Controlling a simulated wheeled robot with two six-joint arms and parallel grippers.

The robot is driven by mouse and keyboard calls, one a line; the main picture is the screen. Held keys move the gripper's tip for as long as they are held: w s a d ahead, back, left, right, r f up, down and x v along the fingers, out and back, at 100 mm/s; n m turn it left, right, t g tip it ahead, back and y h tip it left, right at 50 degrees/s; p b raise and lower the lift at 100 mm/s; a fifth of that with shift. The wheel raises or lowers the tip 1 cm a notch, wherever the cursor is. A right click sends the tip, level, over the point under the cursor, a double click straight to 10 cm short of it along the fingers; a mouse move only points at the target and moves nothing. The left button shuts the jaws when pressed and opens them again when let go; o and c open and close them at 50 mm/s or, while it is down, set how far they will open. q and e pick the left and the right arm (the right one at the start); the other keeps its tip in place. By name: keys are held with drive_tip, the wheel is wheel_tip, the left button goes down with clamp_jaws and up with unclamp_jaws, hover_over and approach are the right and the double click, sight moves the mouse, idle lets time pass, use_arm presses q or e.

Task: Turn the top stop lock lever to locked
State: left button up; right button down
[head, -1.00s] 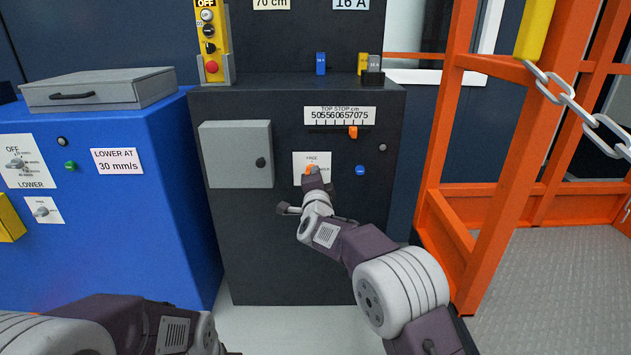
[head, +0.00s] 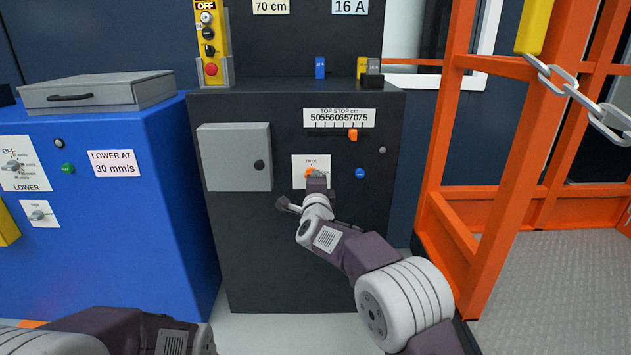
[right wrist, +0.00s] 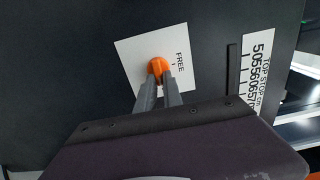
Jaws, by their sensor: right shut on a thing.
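The top stop lock lever is orange (head: 309,173) and sits on a white label plate (head: 298,182) on the dark cabinet front. The word FREE shows on the plate; the other marking is mostly hidden by my gripper. My right gripper (head: 315,181) is shut on the lever. In the right wrist view, the lever's orange end (right wrist: 157,67) shows at the tips of the two fingers (right wrist: 161,86), with FREE to its right. I cannot tell exactly which way the lever points. My left arm shows at the bottom left, but its gripper is out of view.
The top stop scale (head: 339,118) with an orange slider (head: 353,134) is above the plate. A blue button (head: 360,173) is right of it and a grey box (head: 236,158) left. An orange frame (head: 487,200) with a chain stands at the right.

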drive_tip(key=shift+f, duration=0.1)
drive_tip(key=c, duration=1.5)
unclamp_jaws()
